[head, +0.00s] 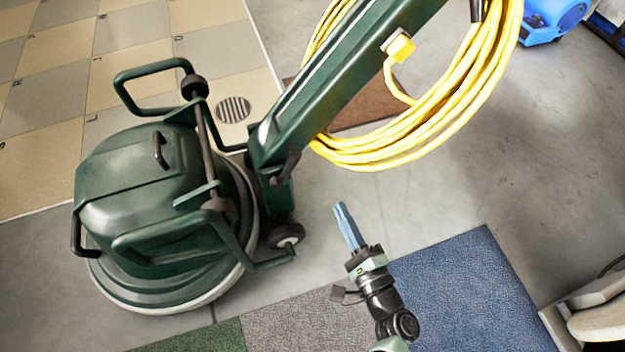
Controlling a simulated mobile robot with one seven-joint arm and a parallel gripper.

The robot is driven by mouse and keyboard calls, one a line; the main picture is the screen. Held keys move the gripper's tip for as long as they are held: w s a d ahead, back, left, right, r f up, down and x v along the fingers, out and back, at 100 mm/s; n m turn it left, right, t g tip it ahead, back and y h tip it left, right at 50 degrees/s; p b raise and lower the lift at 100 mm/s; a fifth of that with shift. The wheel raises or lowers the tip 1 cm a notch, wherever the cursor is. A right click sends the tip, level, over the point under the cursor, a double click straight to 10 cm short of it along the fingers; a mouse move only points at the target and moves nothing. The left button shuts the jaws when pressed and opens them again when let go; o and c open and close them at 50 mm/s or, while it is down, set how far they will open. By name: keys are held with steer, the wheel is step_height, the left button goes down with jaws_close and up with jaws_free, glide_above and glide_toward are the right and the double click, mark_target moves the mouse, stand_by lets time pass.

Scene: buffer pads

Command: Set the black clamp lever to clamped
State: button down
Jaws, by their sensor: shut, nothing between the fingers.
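The green floor buffer (150,190) stands at the left of the head view, with its handle column (335,85) leaning up to the right. A small dark lever-like part (290,165) sits at the foot of the column, above the small wheel; it looks like the black clamp lever. I cannot tell its setting for sure. My gripper (341,208) is right of and below this part, apart from it. Its blue fingers are shut together, empty, and point up and slightly left.
A coiled yellow cord (465,105) hangs from the column. Green tube bars (150,98) surround the buffer's body. Blue (465,285), grey (295,325) and green mats lie in front. Bare concrete floor lies right of the buffer. A blue machine (552,20) stands at the top right.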

mark_target(290, 167)
steer(key=w+a+r+b, duration=0.2)
steer(key=w+a+b, duration=0.2)
steer(key=w+a, duration=0.3)
steer(key=shift+w, duration=0.95)
steer(key=shift+a, duration=0.15)
steer(key=a+n+b, duration=0.1)
steer(key=s+a+r+n+b, duration=0.1)
steer(key=n, duration=0.1)
steer(key=shift+a+n, duration=0.25)
steer(key=shift+n, duration=0.05)
steer(key=shift+s+a+r, duration=0.15)
steer(key=shift+a+r, duration=0.25)
steer(key=shift+a, duration=0.25)
steer(key=shift+d, duration=0.1)
